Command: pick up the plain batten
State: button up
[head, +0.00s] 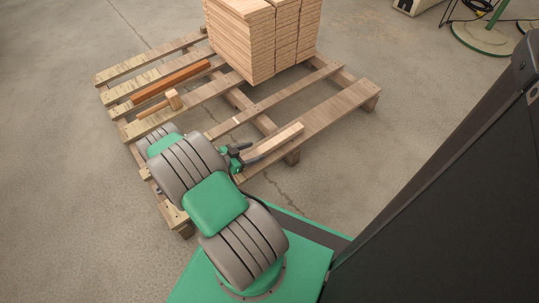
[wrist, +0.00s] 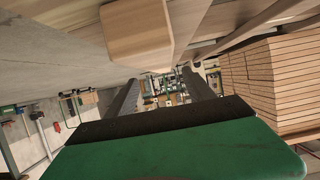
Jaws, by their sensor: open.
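The plain batten (head: 275,142) is a short pale length of wood lying on the near side of the pallet (head: 340,104). My gripper (head: 243,156) is at its left end, low over the pallet. In the wrist view the pale block-like end of the batten (wrist: 138,30) shows at the top, close to the camera. The two dark fingers of my gripper (wrist: 162,82) stand apart with a gap between them. The batten shows above the fingers in that picture; I cannot tell whether they touch it.
A tall stack of boards (head: 262,42) stands at the back of the pallet. The slats have open gaps. Concrete floor (head: 440,100) is clear at the right.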

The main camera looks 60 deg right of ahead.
aim_at(266, 147)
jog(key=b+x, duration=0.3)
jog(key=x, duration=0.4)
jog(key=shift+w+r, duration=0.1)
grip_shut()
dwell(0.4)
